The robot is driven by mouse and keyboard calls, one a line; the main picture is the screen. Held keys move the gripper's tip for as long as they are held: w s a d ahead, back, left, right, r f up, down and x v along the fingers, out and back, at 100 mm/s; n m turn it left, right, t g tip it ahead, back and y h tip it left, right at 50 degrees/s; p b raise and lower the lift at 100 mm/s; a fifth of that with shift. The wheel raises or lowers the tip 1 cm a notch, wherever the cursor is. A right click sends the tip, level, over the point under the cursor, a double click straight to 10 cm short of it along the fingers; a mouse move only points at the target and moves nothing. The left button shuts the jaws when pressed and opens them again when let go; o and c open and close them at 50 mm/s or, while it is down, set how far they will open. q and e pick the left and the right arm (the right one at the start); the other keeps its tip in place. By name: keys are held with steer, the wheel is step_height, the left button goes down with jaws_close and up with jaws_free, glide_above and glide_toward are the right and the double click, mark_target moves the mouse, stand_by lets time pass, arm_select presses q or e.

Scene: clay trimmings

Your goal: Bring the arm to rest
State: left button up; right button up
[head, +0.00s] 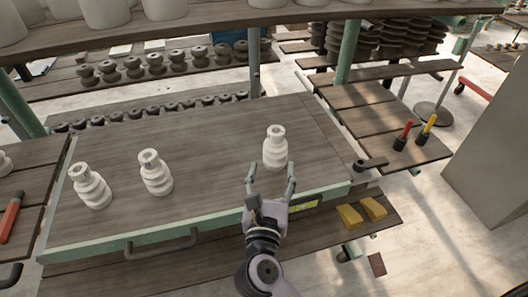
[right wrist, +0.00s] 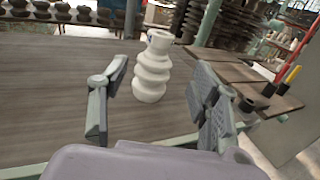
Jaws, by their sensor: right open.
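My right gripper (head: 270,184) is open and empty over the front edge of the wooden table (head: 215,165). A white ribbed piece (head: 275,147) stands upright on the table just beyond its fingertips. In the right wrist view the open fingers (right wrist: 158,105) show on either side of that white piece (right wrist: 152,72), which stands farther off; I cannot tell any contact. My right arm comes in from the bottom of the head view. My left gripper is not in view.
Two more white ribbed pieces (head: 90,186) (head: 155,173) stand on the table's left half. A handle (head: 161,241) juts from the front edge. Yellow blocks (head: 361,213) lie on a lower board. Red and yellow handled tools (head: 404,135) stand at right. Shelves of dark pieces line the back.

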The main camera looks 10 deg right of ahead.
steer(key=s+d+f+m+g, duration=0.1)
steer(key=d+f+m, duration=0.1)
steer(key=f+m, duration=0.1)
steer(key=s+d+f+m+g, duration=0.1)
steer(key=d+f+m+g, duration=0.1)
steer(key=m, duration=0.1)
steer(key=s+d+f+m+g, duration=0.1)
steer(key=s+d+f+m, duration=0.1)
steer(key=d+f+m, duration=0.1)
steer(key=shift+f+m+g, duration=0.35)
steer(key=shift+m+g, duration=0.05)
steer(key=shift+m, duration=0.1)
steer(key=s+d+f+m+g+y, duration=0.1)
steer(key=s+f+m+g+y, duration=0.3)
steer(key=s+m, duration=0.5)
steer(key=s+d+f+m+g+y, duration=0.1)
steer(key=s+f+m+g+y, duration=0.25)
steer(key=s+f+m, duration=0.55)
step_height(320, 180, down, 25)
steer(key=s+m+g, duration=0.1)
steer(key=m+g, duration=0.1)
steer(key=s+d+f+g+h, duration=0.1)
steer(key=s+d+f, duration=0.1)
steer(key=s+f, duration=1.2)
steer(key=shift+s+n, duration=0.3)
steer(key=shift+s, duration=0.8)
